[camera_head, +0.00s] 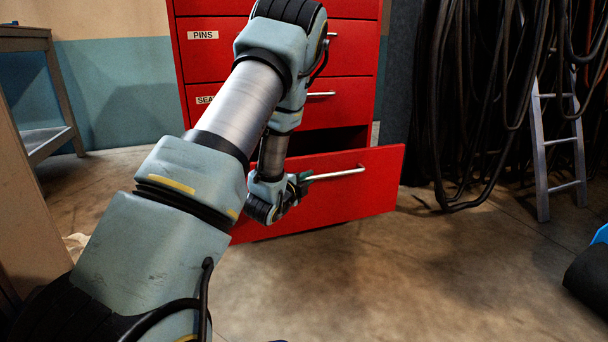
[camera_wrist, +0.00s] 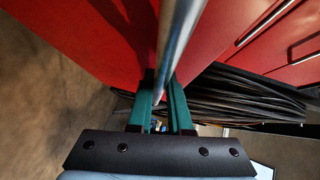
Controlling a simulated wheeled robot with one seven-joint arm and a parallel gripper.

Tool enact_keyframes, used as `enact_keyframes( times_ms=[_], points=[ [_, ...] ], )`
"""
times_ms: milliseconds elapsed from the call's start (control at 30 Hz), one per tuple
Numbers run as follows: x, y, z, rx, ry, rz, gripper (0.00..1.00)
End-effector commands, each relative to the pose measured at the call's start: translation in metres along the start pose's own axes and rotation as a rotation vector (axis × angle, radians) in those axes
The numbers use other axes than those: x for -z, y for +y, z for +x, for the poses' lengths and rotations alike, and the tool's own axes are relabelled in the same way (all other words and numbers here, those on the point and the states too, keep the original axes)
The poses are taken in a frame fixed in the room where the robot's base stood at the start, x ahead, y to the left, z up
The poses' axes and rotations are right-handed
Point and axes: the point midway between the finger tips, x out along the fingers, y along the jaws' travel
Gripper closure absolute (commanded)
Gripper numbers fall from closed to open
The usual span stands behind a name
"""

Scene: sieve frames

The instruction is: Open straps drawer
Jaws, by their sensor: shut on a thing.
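The red cabinet (camera_head: 348,100) stands ahead with labelled drawers; the labels PINS and one starting with SEA are readable. Its bottom drawer (camera_head: 345,205) is pulled out part way, with a dark gap above its front. My arm hides that drawer's label, so I cannot read it. My gripper (camera_head: 303,180) is at the left end of the drawer's silver bar handle (camera_head: 345,173). In the wrist view the green fingers (camera_wrist: 166,100) are shut on the handle (camera_wrist: 176,45), one on each side of the bar.
Black hoses (camera_head: 465,90) hang on the right, and a metal ladder (camera_head: 556,140) leans there. A bench (camera_head: 45,90) stands at the left. The concrete floor (camera_head: 400,280) before the drawer is clear. A dark and blue object (camera_head: 588,275) lies at the right edge.

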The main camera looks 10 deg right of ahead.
Motion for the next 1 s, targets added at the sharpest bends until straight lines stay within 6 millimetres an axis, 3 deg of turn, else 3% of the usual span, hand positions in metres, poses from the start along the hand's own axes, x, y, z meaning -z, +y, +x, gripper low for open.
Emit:
enact_keyframes(
  times_ms=[400,433,700,1000],
  points=[
    [0.0016,0.0015,-0.0034,-0.001,-0.003,0.000,1.00],
    [0.0016,0.0015,-0.0034,-0.002,-0.003,0.000,0.81],
    [0.0021,0.0011,-0.0030,-0.001,-0.002,0.000,0.53],
    [0.0023,0.0004,-0.0064,-0.001,-0.001,-0.001,0.53]
  ],
)
